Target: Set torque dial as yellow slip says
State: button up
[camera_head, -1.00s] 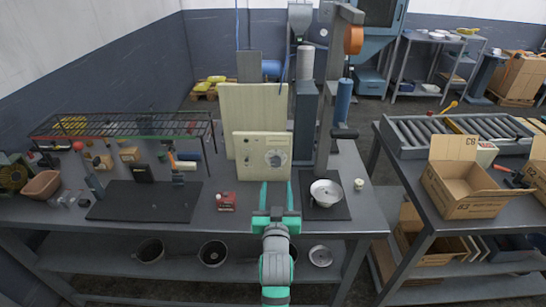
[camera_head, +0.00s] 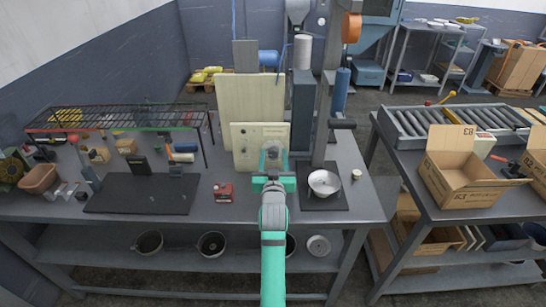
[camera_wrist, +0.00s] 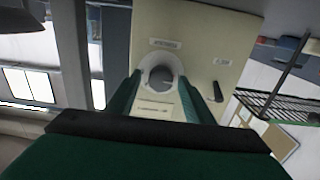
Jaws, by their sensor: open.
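A cream upright panel (camera_head: 246,138) stands on the bench and carries a round dial (camera_head: 270,150), partly hidden by my gripper. In the wrist view the dial (camera_wrist: 160,72) shows as a pale ring with a grey centre. My gripper (camera_head: 272,162) is open in front of the panel. In the wrist view its two green fingers (camera_wrist: 160,92) appear on either side of the dial; I cannot tell whether they touch it. Small labels (camera_wrist: 165,43) and a dark lever-like part (camera_wrist: 217,92) are also on the panel. I cannot make out a yellow slip or the dial's setting.
A taller cream board (camera_head: 258,98) stands behind the panel. A red box (camera_head: 223,191) lies to the left, beside a black mat (camera_head: 140,197). A metal bowl (camera_head: 323,183) sits right of my gripper, under a column. A wire rack (camera_head: 120,118) stands farther left.

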jog(key=shift+w, duration=0.1)
jog(key=c, duration=1.1)
jog(key=shift+o, duration=0.2)
